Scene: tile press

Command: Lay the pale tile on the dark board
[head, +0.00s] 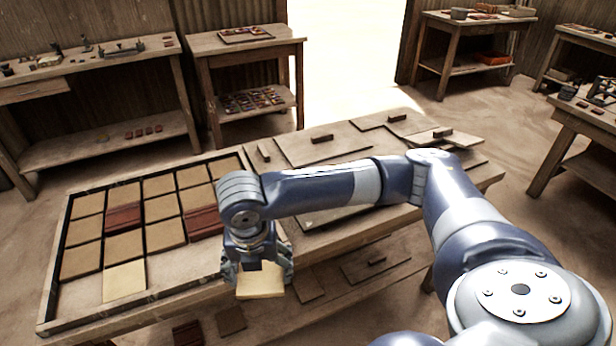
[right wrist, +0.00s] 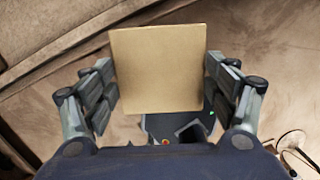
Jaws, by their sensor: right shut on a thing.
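My right gripper (head: 258,270) is shut on a pale square tile (head: 262,284) near the front edge of the bench. In the right wrist view, the tile (right wrist: 155,62) sits between the two fingers of this gripper (right wrist: 160,85), gripped by opposite edges. A framed board (head: 57,240) lies on the left part of the bench, with dark gaps between rows of tan tiles. Another pale tile (head: 125,282) lies in its front row. I cannot tell for certain whether this is the dark board. My left gripper is not in view.
Two dark red tiles (head: 123,217) (head: 203,222) lie among the tan tiles (head: 125,246). Flat boards with small blocks (head: 322,139) cover the right of the bench. A lower shelf holds more pieces. Side tables (head: 250,45) stand behind, with floor between.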

